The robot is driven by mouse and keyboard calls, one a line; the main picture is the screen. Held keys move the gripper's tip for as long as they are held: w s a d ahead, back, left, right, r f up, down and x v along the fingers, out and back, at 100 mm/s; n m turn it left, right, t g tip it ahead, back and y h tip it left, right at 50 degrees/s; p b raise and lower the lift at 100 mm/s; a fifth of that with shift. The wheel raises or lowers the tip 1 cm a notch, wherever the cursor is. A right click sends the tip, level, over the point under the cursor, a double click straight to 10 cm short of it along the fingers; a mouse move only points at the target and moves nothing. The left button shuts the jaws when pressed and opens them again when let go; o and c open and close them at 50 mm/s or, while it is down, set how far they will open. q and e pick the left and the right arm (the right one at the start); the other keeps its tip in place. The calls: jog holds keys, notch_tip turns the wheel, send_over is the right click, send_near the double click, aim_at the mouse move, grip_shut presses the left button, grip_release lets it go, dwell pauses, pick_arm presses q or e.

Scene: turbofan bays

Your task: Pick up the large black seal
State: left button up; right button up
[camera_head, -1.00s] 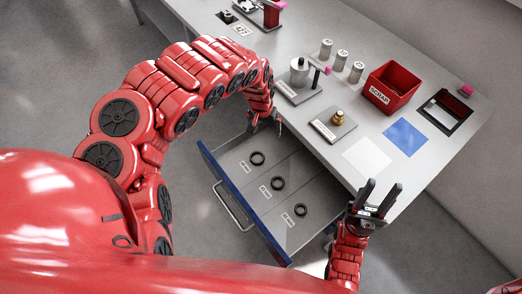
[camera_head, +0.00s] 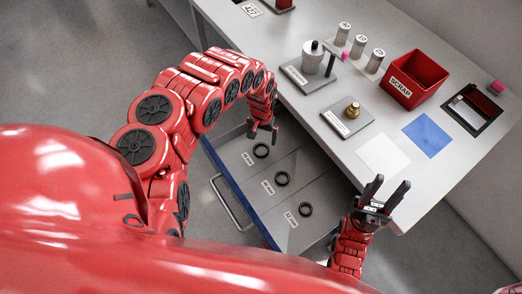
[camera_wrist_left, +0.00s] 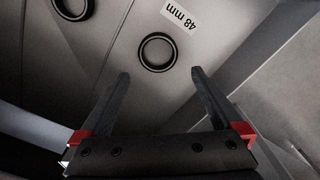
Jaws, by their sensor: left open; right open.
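Three black ring seals lie flat in the open drawer (camera_head: 228,172), one per compartment: a far one (camera_head: 261,150), a middle one (camera_head: 282,178) and a near one (camera_head: 305,209). Each has a white label beside it, too small to read in the head view. In the left wrist view a seal (camera_wrist_left: 158,52) lies ahead of the fingers beside a "48 mm" label (camera_wrist_left: 178,14); part of another seal (camera_wrist_left: 73,8) shows at the top left. My left gripper (camera_head: 263,135) is open and empty, close to the far seal. My right gripper (camera_head: 386,190) is open and empty near the table edge.
The table (camera_head: 320,135) beyond the drawer holds a red scrap bin (camera_head: 415,80), a brass part on a plate (camera_head: 350,112), a grey fixture (camera_head: 312,62), several grey cylinders, a white sheet (camera_head: 383,155) and a blue sheet (camera_head: 428,136). The drawer's low walls and dividers surround the seals.

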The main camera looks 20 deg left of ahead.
aim_at(261, 146)
pick_arm(q)
jog(key=f, duration=0.2)
jog(key=s+f+p, duration=0.1)
jog(key=f, duration=0.1)
jog(key=shift+d, duration=0.2)
jog(key=shift+f, duration=0.6)
jog(key=shift+w+a+f, duration=0.1)
jog(key=shift+w+f, duration=0.1)
jog(key=c, duration=1.2)
